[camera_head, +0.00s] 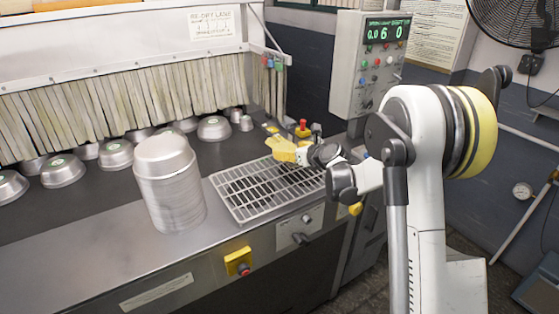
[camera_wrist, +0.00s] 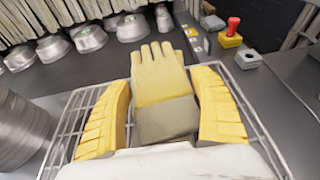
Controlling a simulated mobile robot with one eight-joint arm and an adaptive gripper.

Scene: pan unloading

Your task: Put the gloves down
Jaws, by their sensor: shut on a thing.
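Yellow work gloves with a grey cuff (camera_wrist: 160,85) are in the middle of the wrist view, between the two yellow padded fingers of my gripper (camera_wrist: 163,108). My gripper is shut on the gloves, over the wire rack (camera_wrist: 72,125). In the head view the yellow gloves (camera_head: 281,149) show at the end of my arm, above the back part of the rack (camera_head: 250,203). Whether the gloves touch the rack is hard to tell.
A tall stack of metal pans (camera_head: 170,190) stands left of the rack. Several upturned pans (camera_head: 62,171) lie on the dark belt before the strip curtain (camera_head: 120,95). A red button (camera_wrist: 233,26) on a yellow box is behind the rack. The steel counter (camera_head: 90,262) is bare at front left.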

